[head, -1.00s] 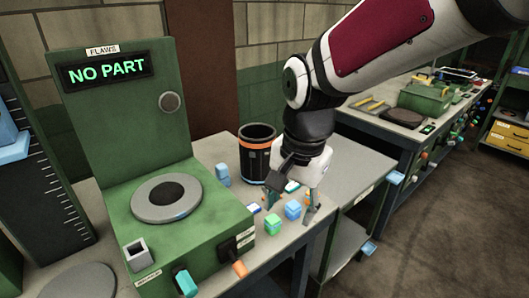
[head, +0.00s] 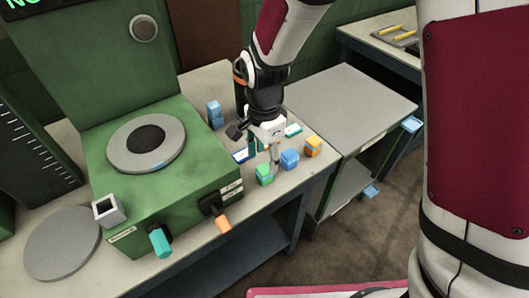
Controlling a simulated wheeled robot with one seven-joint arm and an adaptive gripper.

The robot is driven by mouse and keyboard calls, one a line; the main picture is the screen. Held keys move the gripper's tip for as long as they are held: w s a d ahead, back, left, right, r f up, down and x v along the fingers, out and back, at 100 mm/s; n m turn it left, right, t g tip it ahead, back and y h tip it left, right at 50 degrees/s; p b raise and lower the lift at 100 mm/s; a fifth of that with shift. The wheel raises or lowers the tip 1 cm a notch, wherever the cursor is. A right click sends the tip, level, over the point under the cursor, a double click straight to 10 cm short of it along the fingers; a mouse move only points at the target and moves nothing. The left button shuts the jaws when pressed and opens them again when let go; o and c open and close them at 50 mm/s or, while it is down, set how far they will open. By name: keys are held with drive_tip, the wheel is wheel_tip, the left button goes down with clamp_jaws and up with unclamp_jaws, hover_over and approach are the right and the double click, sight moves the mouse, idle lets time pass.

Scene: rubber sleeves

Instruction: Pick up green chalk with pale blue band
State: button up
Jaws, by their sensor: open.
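The green chalk (head: 264,174) is a small block near the front edge of the bench, just right of the green machine. A paler bluish patch shows on it, but the band is too small to make out clearly. My gripper (head: 264,158) points down just behind and above the green chalk, with its fingers apart and nothing seen between them. One finger comes down close to the chalk's upper right; I cannot tell whether they touch. A blue block (head: 290,159) sits right of the green chalk, and an orange block (head: 313,146) is farther right.
The green machine (head: 205,180) with a round grey plate (head: 117,156) stands close on the left. A taller blue piece (head: 214,115) stands behind, near a dark bin (head: 240,98) partly hidden by my arm. A grey side table (head: 350,105) is bare.

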sight(265, 168)
drive_tip(key=shift+f, duration=3.15)
clamp_jaws()
